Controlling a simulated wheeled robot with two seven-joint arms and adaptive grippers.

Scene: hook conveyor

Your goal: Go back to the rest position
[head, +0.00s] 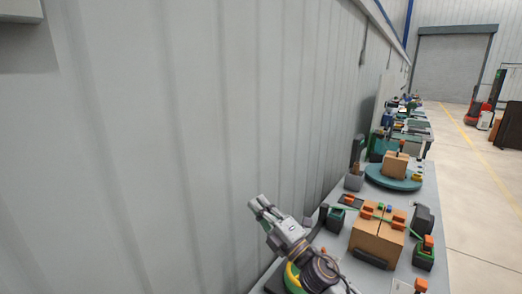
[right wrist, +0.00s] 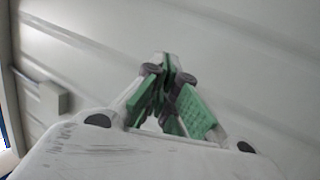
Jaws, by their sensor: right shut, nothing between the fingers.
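My right gripper (head: 262,209) shows in the head view at the lower middle, raised in front of the grey corrugated wall and pointing up and to the left. In the right wrist view its green-padded fingers (right wrist: 168,68) meet at the tips, shut with nothing between them. The wall fills the background behind them. My left gripper is in neither view.
The corrugated wall (head: 180,130) fills the left and middle of the head view. A long grey table at the right holds a cardboard box (head: 377,238), a round teal turntable (head: 374,178) with a smaller box (head: 395,165), and several devices. Clear floor (head: 465,200) lies to its right.

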